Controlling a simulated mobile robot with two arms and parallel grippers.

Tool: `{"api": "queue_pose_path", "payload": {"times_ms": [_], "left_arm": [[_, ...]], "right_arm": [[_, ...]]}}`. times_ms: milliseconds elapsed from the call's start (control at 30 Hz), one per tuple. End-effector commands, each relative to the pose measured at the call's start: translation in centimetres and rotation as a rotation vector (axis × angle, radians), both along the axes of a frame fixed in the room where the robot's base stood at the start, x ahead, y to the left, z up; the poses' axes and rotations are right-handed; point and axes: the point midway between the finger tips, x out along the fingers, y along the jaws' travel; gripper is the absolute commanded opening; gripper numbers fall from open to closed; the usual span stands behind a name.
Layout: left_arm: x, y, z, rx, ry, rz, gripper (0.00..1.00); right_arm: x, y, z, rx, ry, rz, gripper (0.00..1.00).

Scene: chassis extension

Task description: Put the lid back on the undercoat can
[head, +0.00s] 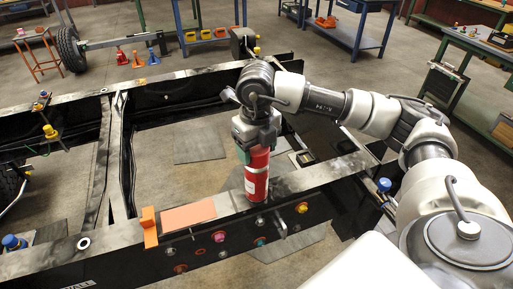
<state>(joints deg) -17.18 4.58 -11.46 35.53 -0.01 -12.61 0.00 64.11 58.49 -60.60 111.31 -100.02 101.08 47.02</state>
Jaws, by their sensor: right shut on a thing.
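The undercoat can (256,187) is red with a pale label and stands upright on the top of the near black chassis rail. My right gripper (257,150) points down directly above it and is shut on the red lid (259,160) at the can's top. Lid and can line up closely, and I cannot tell whether the lid is seated or slightly above the rim. The fingers partly hide the lid. My left gripper is not in view.
On the near rail (335,173), an orange bracket (149,227) and a flat salmon-coloured pad (188,215) lie left of the can. Coloured knobs stick out of the rail's front face. Workbenches (350,25) and a wheel (70,48) stand farther back.

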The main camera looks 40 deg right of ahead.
Motion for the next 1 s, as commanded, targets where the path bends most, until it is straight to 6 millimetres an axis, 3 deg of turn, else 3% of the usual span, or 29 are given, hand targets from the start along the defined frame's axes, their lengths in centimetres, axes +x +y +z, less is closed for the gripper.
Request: {"api": "queue_pose_path", "payload": {"times_ms": [267, 300, 467, 633, 700, 1000], "left_arm": [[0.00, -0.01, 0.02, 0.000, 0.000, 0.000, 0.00], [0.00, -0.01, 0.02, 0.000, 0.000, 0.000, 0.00], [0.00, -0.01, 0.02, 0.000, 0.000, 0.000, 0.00], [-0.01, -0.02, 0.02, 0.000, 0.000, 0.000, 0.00], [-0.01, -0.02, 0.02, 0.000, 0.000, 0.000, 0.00], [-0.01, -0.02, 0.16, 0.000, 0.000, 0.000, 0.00]], "right_arm": [[0.00, 0.01, 0.03, 0.000, 0.000, 0.000, 0.41], [0.01, 0.01, 0.03, 0.000, 0.000, 0.000, 0.69], [0.01, 0.01, 0.03, 0.000, -0.001, 0.000, 0.92], [0.01, 0.01, 0.03, 0.000, -0.001, 0.000, 0.92], [0.01, 0.01, 0.02, 0.000, -0.001, 0.000, 1.00], [0.01, 0.00, 0.23, 0.000, -0.001, 0.000, 1.00]]}}
